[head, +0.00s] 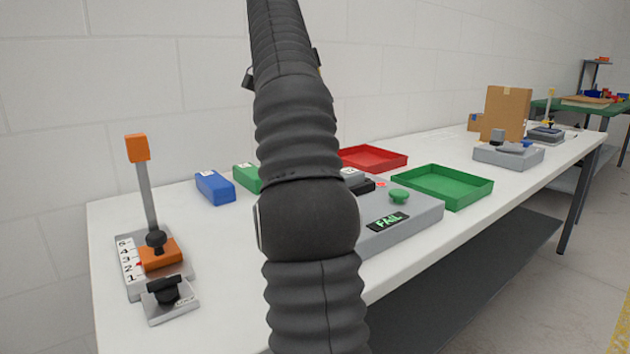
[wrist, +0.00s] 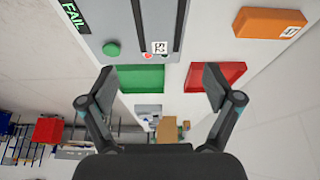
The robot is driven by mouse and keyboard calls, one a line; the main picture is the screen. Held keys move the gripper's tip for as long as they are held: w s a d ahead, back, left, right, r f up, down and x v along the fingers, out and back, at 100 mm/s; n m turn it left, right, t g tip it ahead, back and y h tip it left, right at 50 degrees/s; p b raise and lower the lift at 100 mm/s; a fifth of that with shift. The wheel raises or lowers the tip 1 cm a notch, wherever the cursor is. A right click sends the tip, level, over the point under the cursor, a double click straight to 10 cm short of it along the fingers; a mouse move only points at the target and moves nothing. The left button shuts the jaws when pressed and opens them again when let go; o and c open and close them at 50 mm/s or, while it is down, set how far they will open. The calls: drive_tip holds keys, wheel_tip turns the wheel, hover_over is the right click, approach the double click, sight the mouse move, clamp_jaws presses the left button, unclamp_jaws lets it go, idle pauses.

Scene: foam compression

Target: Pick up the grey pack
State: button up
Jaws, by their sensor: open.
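In the head view, a small light-grey block (head: 352,174) with a dark mark on top sits on the grey test machine (head: 410,225), partly hidden by my arm; it looks like the grey pack. In the wrist view, a white label (wrist: 159,47) shows between two dark rails on the machine (wrist: 100,22), and the light-grey surface around it may be the pack. My gripper (wrist: 160,82) is open and empty, its fingers spread apart. Its fingertips appear over the trays beyond the label. The gripper is not visible in the head view.
The machine's display (head: 387,221) reads FAIL beside a green button (head: 399,196). A red tray (head: 372,158) and an empty green tray (head: 443,185) stand behind. A blue pack (head: 215,187), a green pack (head: 246,178) and an orange-handled lever device (head: 150,225) are left. An orange pack (wrist: 270,22) shows in the wrist view.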

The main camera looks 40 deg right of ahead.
drive_tip(key=shift+x, duration=6.9)
drive_tip(key=shift+s, duration=0.1)
drive_tip(key=c, duration=1.3)
